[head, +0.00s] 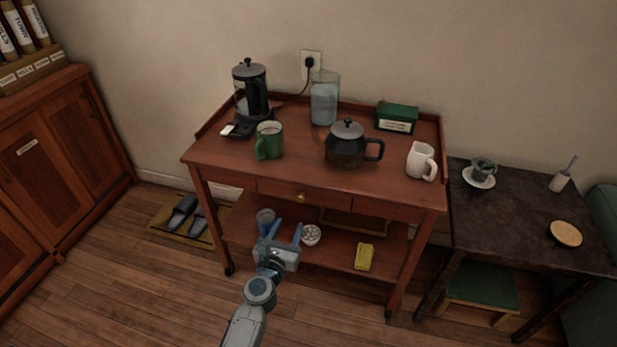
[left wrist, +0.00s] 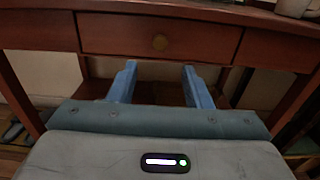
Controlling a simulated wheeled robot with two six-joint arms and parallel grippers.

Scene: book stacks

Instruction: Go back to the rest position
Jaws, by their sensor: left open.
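My left gripper (head: 284,232) is in front of the wooden tea cart (head: 222,157), below the level of its drawer. Its two blue fingers are spread apart with nothing between them. The drawer looks closed. My right gripper does not show in either view.
The cart top holds a kettle (head: 250,88), green mug (head: 269,140), glass jar (head: 324,98), teapot (head: 347,146), green box (head: 397,117) and white jug (head: 421,160). A dark table (head: 520,215) stands right.

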